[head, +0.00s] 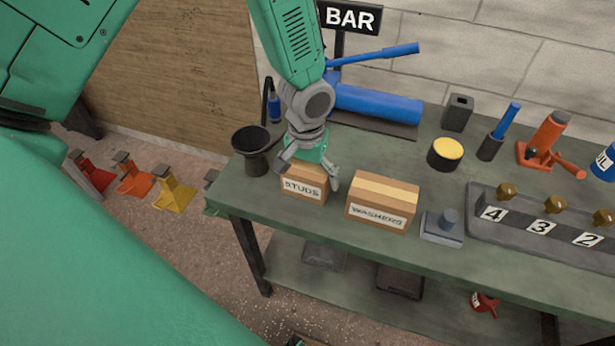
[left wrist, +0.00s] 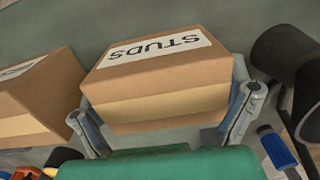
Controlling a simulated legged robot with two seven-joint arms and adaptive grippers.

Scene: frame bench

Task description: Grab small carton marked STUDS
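The small STUDS carton (head: 304,187) stands upright near the left end of the green bench, its label facing the front. My left gripper (head: 308,172) is above it, pointing down, with one finger on each side of the carton. In the left wrist view the STUDS carton (left wrist: 155,85) sits between the two spread fingers of the left gripper (left wrist: 165,118). A gap shows at the right finger; contact at the left finger is unclear. My right gripper is not in view.
The larger WASHERS carton (head: 382,200) stands just right of the STUDS carton. A black funnel-like cup (head: 252,150) stands close on its left. A blue cylinder tool (head: 375,103) lies behind. A grey numbered tray (head: 480,225) is farther right.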

